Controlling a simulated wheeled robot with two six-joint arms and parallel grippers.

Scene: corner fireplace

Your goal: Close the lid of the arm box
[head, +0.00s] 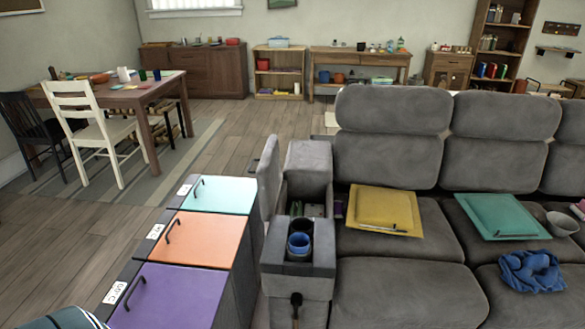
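The arm box (330,190) is the storage compartment in the grey sofa's left armrest. Its grey padded lid (268,175) stands open, roughly upright, along the left side of the compartment. Small items (306,209) lie in the compartment, too small and dark to make out. In front of the opening is a cup holder panel (323,255) with a blue cup (300,243) in it. Neither of my grippers shows in the head view.
Left of the armrest stand bins with teal (222,196), orange (200,240) and purple (170,297) lids, close to the open lid. A yellow cushion-like item (385,209) and a teal one (501,215) lie on the sofa seats.

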